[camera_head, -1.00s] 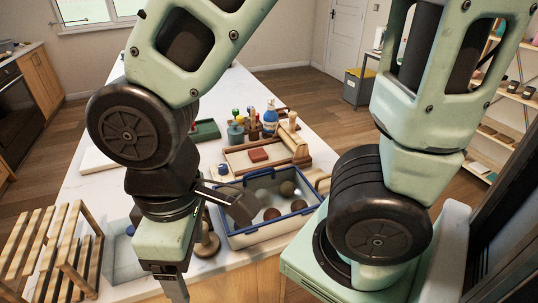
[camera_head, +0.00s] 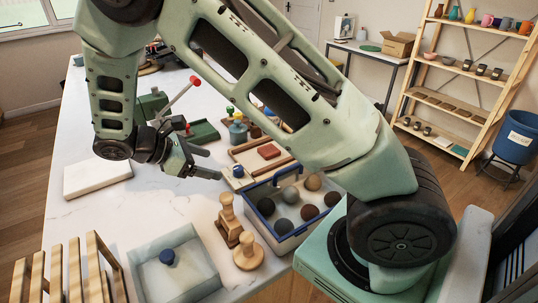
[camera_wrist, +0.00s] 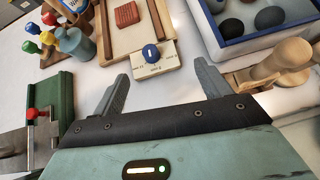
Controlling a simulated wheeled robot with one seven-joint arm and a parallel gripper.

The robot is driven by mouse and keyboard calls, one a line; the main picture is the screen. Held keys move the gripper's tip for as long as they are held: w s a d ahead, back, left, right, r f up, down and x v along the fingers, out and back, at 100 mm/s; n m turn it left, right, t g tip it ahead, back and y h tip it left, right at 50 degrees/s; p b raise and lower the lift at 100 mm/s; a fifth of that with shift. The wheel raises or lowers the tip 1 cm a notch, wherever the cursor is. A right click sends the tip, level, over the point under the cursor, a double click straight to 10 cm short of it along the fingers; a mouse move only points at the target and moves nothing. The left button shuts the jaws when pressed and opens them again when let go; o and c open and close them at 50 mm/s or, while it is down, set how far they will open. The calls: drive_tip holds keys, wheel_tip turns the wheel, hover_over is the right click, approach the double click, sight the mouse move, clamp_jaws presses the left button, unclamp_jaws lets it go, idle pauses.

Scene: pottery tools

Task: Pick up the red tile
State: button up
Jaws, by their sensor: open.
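The red tile (camera_head: 268,151) lies flat on a wooden board with raised side rails (camera_head: 243,157), at the middle of the table. In the wrist view the red tile (camera_wrist: 127,13) is near the top edge, beyond my fingertips. My gripper (camera_head: 213,163) is left of the board in the head view, apart from the tile. In the wrist view my gripper (camera_wrist: 160,72) has its two fingers spread with nothing between them. A small pale block with a blue knob (camera_wrist: 151,54) lies between the fingertips and the tile.
A blue-rimmed bin of dark balls (camera_head: 259,208) stands in front of the board. Wooden stamps (camera_head: 247,252) stand nearer. A green tray (camera_head: 203,132) and a pot of coloured tools (camera_head: 237,132) are behind.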

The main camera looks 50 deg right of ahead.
drive_tip(key=w+d+n+h, duration=0.1)
drive_tip(key=w+d+h, duration=0.2)
drive_tip(key=w+d, duration=0.15)
drive_tip(key=p, duration=0.3)
approach(267, 150)
drive_tip(key=shift+d+f, duration=0.55)
drive_tip(key=shift+d, duration=0.3)
drive_tip(key=p+x, duration=0.3)
drive_tip(key=x, duration=0.2)
drive_tip(key=shift+s+d+r, duration=0.15)
drive_tip(key=shift+s, duration=0.1)
drive_tip(key=shift+d+f, duration=0.3)
drive_tip(key=shift+d, duration=0.05)
drive_tip(key=c, duration=1.1)
drive_tip(key=shift+r, duration=0.1)
